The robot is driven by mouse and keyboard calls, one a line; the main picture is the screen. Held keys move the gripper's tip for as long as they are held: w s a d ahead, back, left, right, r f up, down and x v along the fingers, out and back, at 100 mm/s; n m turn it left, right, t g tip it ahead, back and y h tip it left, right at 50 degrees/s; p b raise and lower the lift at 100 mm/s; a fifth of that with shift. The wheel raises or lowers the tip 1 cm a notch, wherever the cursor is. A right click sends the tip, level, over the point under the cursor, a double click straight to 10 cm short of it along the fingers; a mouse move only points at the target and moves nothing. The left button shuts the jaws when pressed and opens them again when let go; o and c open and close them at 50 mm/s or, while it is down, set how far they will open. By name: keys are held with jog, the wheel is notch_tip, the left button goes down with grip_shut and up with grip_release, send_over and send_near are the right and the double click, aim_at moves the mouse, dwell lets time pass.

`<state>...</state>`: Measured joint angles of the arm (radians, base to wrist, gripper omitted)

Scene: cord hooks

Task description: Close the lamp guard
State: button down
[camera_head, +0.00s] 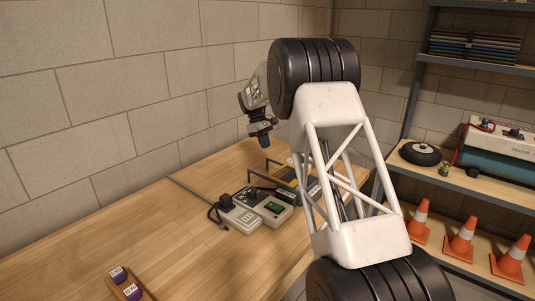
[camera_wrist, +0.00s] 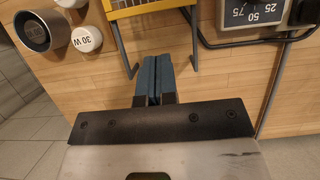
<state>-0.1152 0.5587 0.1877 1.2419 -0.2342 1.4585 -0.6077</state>
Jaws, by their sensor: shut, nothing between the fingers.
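A yellow frame with a wire grille, which looks like the lamp guard, shows at the top of the wrist view (camera_wrist: 150,11), cut off by the picture edge. Two thin legs reach from it toward me, one on each side of my fingers. In the head view the yellow part (camera_head: 286,176) sits on the bench, partly hidden by my arm. I cannot tell how far open the guard is. My gripper (camera_wrist: 153,62) is shut and empty, its blue-grey fingertips together between the two legs. In the head view my gripper (camera_head: 263,143) is over the bench near the wall.
A grey meter box (camera_head: 258,208) with a dial stands beside the yellow part. A white cap marked 30 W (camera_wrist: 86,38) and a metal cup (camera_wrist: 41,31) lie left of the guard. Purple boxes (camera_head: 118,275) sit at the bench's front left. The left bench is mostly clear.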

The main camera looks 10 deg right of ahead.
aim_at(280, 174)
jog(key=shift+w+a, duration=0.35)
jog(key=shift+a, duration=0.3)
jog(key=shift+w+a, duration=0.4)
jog(key=shift+a, duration=0.25)
jog(key=shift+w+a, duration=0.35)
jog(key=shift+a, duration=0.3)
jog(key=shift+f, duration=0.1)
jog(key=x, duration=0.9)
jog(key=shift+s+d+f, duration=0.1)
jog(key=shift+f, duration=0.25)
jog(key=shift+s+d, duration=0.7)
jog(key=shift+d, duration=0.05)
jog(key=shift+s+d, duration=0.7)
jog(key=shift+s, duration=0.05)
jog(key=shift+s+d+f, duration=0.1)
jog(key=shift+s+d, duration=1.65)
